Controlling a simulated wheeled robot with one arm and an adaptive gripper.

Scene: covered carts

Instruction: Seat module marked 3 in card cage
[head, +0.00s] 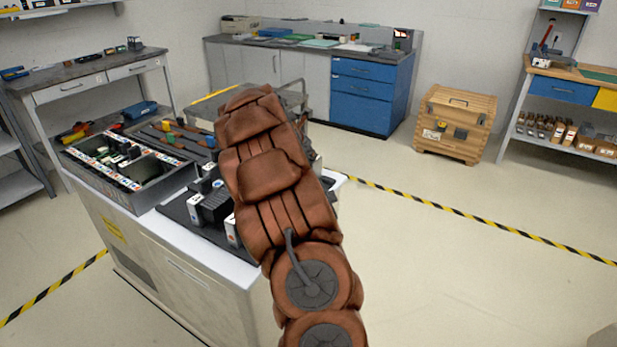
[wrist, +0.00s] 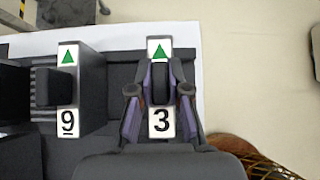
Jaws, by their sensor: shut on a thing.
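In the wrist view, the module marked 3 (wrist: 162,122) has a white face with a green triangle at the top and a black handle in the middle. My gripper (wrist: 160,88) is shut on that handle, one finger on each side. A finned module marked 9 (wrist: 68,122) stands to the left, apart from it. Both show over a dark base (wrist: 120,74); I cannot tell whether module 3 touches it. In the head view, my arm hides the gripper and module 3. I cannot clearly make out which dark structure is the card cage.
In the head view, a grey compartmented tray (head: 150,197) with small parts sits left on the white cart (head: 165,250). A workbench (head: 88,72) stands behind left, blue drawers (head: 362,92) at the back, and a wooden crate (head: 455,122) to the right. The right floor is clear.

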